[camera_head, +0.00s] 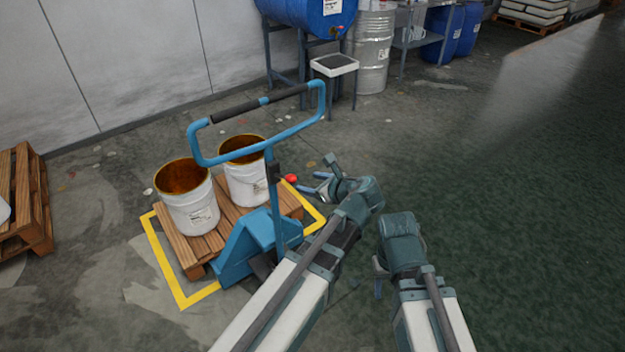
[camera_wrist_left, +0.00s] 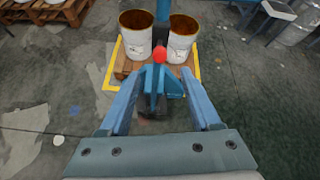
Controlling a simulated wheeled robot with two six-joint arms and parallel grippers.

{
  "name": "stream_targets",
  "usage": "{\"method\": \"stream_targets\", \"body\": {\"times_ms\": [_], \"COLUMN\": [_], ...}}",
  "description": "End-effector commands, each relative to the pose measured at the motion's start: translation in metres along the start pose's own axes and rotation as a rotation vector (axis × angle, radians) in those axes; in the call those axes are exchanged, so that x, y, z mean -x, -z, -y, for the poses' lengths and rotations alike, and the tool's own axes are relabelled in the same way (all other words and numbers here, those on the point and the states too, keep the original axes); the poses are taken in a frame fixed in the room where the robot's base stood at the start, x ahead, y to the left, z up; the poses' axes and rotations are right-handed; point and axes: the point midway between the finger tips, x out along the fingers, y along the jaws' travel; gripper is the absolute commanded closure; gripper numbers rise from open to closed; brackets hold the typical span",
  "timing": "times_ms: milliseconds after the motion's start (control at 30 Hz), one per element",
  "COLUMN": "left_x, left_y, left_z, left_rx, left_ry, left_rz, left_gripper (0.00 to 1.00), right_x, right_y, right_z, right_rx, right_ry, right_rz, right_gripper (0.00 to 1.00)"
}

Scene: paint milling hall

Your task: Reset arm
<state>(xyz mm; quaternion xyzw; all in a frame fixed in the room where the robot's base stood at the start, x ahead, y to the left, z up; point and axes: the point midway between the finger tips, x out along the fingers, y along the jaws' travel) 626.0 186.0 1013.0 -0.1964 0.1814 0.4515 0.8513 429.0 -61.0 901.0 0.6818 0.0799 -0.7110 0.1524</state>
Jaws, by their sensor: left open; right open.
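My left gripper (camera_head: 313,184) is open and empty, to the right of the blue pallet jack (camera_head: 246,244) in the head view. Its two blue fingers also show in the left wrist view (camera_wrist_left: 162,100), spread apart. A red knob (camera_head: 291,178) is just left of these fingers in the head view. In the left wrist view the red knob (camera_wrist_left: 159,56) appears between and beyond the fingertips; whether they touch it is unclear. My right gripper (camera_head: 377,279) is lower right, over bare floor, partly hidden by its own wrist; nothing shows in it.
Two open white buckets (camera_head: 190,205) (camera_head: 245,180) stand on a wooden pallet (camera_head: 203,247) inside a yellow floor outline (camera_head: 170,275). The jack's handle (camera_head: 195,140) rises in front. Another pallet (camera_head: 28,215) is at left. Drums and a scale (camera_head: 335,65) stand behind. The right floor is clear.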

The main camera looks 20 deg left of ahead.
Motion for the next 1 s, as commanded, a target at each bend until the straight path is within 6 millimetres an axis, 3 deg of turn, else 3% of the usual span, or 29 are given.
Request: {"method": "stream_targets", "body": {"times_ms": [433, 533, 667, 767, 1000], "left_x": [0.0, 0.002, 0.013, 0.029, 0.086], "left_y": [0.001, 0.009, 0.04, 0.076, 0.148], "left_z": [-0.001, -0.007, -0.029, -0.051, -0.095], "left_rx": [0.005, 0.073, 0.335, 0.616, 1.183], "left_ry": [-0.001, -0.015, -0.091, -0.213, -0.622], "left_rz": [-0.002, -0.037, -0.162, -0.287, -0.471], "left_gripper": [0.36, 0.36, 0.36, 0.36, 0.36], "right_x": [0.0, 0.0, 0.0, 0.0, 0.0], "right_y": [0.0, 0.0, 0.0, 0.0, 0.0], "right_z": [0.0, 0.0, 0.0, 0.0, 0.0], "right_rx": [0.0, 0.0, 0.0, 0.0, 0.0], "right_ry": [0.0, 0.0, 0.0, 0.0, 0.0], "right_rz": [0.0, 0.0, 0.0, 0.0, 0.0], "right_gripper": [0.5, 0.5, 0.5, 0.5, 0.5]}}
